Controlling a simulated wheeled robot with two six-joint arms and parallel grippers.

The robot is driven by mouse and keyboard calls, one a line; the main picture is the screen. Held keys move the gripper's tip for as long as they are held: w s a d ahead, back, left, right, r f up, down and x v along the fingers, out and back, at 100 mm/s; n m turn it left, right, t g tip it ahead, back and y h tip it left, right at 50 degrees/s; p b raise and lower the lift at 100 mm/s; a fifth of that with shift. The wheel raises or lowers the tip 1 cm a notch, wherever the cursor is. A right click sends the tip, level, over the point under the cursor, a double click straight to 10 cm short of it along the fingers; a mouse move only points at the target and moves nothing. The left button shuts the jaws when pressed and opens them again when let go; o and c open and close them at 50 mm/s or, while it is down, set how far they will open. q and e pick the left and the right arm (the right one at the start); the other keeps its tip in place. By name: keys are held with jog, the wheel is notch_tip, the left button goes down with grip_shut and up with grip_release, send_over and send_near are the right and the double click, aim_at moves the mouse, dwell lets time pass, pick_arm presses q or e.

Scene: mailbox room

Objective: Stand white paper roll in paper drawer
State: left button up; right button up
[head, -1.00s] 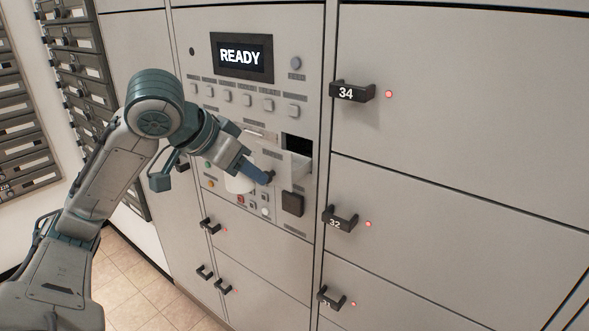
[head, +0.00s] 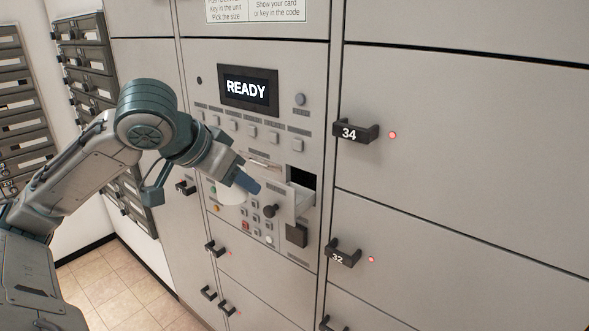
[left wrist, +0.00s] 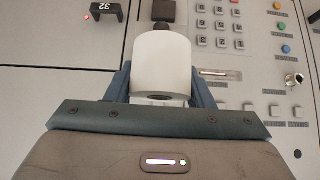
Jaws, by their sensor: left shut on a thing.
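The white paper roll (head: 231,192) is held between the fingers of my left gripper (head: 246,183), in front of the machine's keypad area. In the left wrist view the roll (left wrist: 161,62) sits between the two blue fingers of the left gripper (left wrist: 161,88), its dark core hole partly showing at the near end. The paper drawer (head: 301,198) stands pulled out, to the right of the gripper, with a dark opening above and behind it. The drawer's inside is mostly hidden. My right gripper is out of view.
The panel has a READY screen (head: 249,89), a row of buttons and a keypad (head: 256,226). A black square block (head: 297,235) juts below the drawer. Locker handles 34 (head: 355,132) and 32 (head: 343,253) stick out on the right.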

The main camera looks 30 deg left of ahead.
pick_arm(q)
jog(key=w+p, duration=0.3)
jog(key=w, duration=0.1)
jog(key=w+d+p, duration=0.1)
jog(key=w+p, duration=0.2)
jog(key=w, duration=0.2)
jog(key=w+p, duration=0.3)
jog(key=w, duration=0.2)
jog(key=shift+w+d+r, duration=0.2)
jog(key=shift+w+r, duration=0.05)
jog(key=shift+w+f+p, duration=0.25)
jog(key=shift+f+p, duration=0.1)
jog(key=shift+f, duration=1.5)
jog(key=shift+w+a+f+p, duration=0.1)
jog(key=shift+f+p, duration=0.3)
jog(key=shift+f, duration=0.2)
jog(key=shift+w+f+p, duration=0.25)
jog(key=shift+f+p, duration=0.7)
jog(key=shift+f, duration=0.25)
jog(key=shift+w+f, duration=0.15)
jog(key=shift+w, duration=0.05)
jog(key=shift+f, duration=0.35)
